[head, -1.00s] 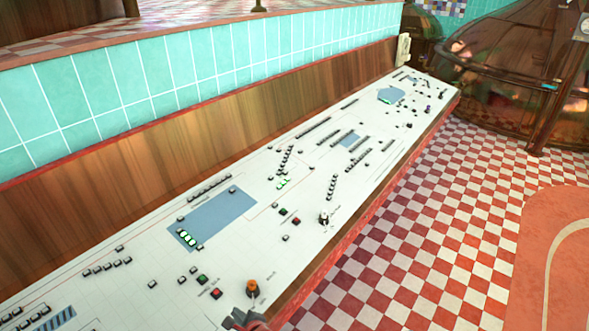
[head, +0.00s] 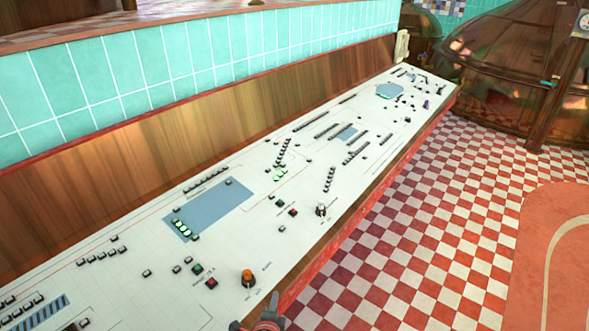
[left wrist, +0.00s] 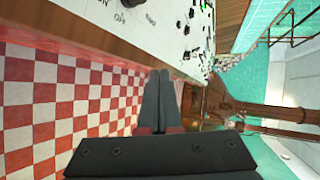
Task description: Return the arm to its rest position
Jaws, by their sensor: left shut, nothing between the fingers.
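My left gripper (head: 262,325) shows at the bottom edge of the head view, just off the front edge of the control panel near the orange knob. In the left wrist view its two dark fingers (left wrist: 158,100) lie together, shut, with nothing between them. They point along the panel's front edge over the checkered floor, apart from the panel. The long white control panel (head: 330,232) carries buttons, switches and lit green keys. An orange knob (head: 247,276) stands upright near its front edge. My right gripper is in neither view.
The red and white checkered floor (head: 440,230) right of the panel is clear. A wooden backboard (head: 150,150) and teal tiled wall (head: 180,65) rise behind the panel. A large copper kettle (head: 510,60) stands at the far right.

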